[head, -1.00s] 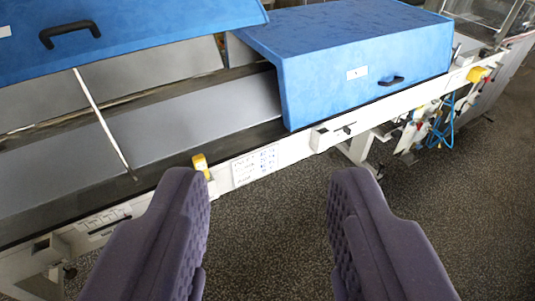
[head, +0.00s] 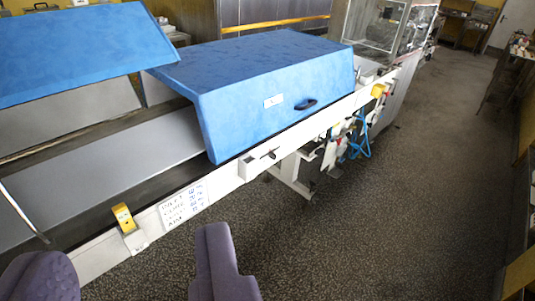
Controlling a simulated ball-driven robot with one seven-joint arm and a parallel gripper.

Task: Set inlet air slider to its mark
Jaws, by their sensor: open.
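A small white box with a dark knob or lever (head: 268,154) sits on the white side rail (head: 226,183), below the near corner of the closed blue cover. It looks like a slider, but I cannot read a label or see a mark on it. My gripper (head: 130,283) is at the bottom left with its two purple padded fingers wide apart. It is open, with nothing between the fingers. It is in front of the rail and apart from the knob, which lies up and to the right of it.
A closed blue cover (head: 265,85) and a raised blue cover (head: 80,50) top the machine. A yellow-topped fitting (head: 124,218) and a handwritten white sign (head: 184,203) are on the rail. Blue hoses (head: 357,140) hang farther along. The speckled floor (head: 400,215) at right is clear.

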